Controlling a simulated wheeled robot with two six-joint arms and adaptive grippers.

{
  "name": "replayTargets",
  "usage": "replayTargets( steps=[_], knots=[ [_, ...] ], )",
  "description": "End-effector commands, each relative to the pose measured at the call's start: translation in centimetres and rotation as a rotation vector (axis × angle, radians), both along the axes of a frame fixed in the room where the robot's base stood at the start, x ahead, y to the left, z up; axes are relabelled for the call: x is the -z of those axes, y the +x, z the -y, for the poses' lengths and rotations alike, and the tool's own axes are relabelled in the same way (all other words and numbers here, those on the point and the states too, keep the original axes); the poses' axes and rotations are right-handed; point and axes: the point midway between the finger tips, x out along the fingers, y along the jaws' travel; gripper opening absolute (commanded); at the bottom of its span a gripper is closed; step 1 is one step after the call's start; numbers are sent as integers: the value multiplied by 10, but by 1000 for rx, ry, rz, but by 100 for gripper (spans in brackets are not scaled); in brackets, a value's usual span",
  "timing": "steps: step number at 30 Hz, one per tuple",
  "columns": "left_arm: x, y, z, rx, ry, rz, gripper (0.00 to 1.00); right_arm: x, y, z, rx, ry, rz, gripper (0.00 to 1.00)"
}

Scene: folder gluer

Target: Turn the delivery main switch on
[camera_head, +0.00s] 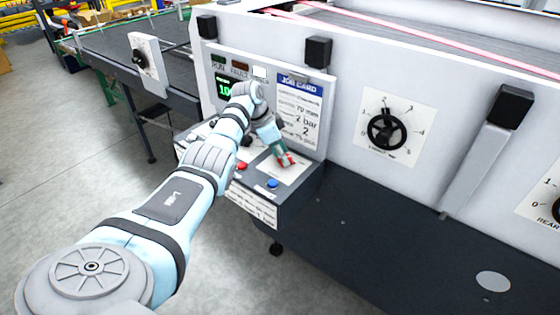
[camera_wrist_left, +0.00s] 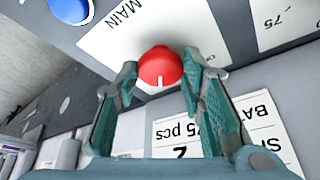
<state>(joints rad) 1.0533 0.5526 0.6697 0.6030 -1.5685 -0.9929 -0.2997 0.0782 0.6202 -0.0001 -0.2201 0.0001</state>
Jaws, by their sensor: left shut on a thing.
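The red MAIN switch (camera_wrist_left: 160,68) is a round knob with a white pointer mark, on a white plate lettered MAIN. In the left wrist view its pointer mark faces the bottom of the picture. My left gripper (camera_wrist_left: 163,85) has one finger on each side of the knob and is shut on it. In the head view the left gripper (camera_head: 283,159) reaches down onto the sloped control panel (camera_head: 312,172), with a bit of the red knob showing at its fingertips. The fingers partly hide the knob there. My right gripper is not in view.
A blue button (camera_head: 272,184) and a red button (camera_head: 242,166) sit near the panel's front edge. The job card (camera_head: 300,105) stands upright behind the gripper. A black handwheel (camera_head: 388,128) is on the machine wall to the right. Open floor lies at left.

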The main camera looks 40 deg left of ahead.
Motion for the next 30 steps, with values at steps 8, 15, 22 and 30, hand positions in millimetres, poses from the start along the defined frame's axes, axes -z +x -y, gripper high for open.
replayTargets(
  steps=[8,15,22,30],
  knots=[
    [9,0,2,141,-6,-5,8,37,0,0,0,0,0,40],
    [7,-1,3,187,-8,-11,8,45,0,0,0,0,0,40],
    [6,-1,3,194,-8,-13,8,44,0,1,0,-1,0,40],
    [6,-1,3,191,-7,-14,54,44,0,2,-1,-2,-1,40]
  ],
)
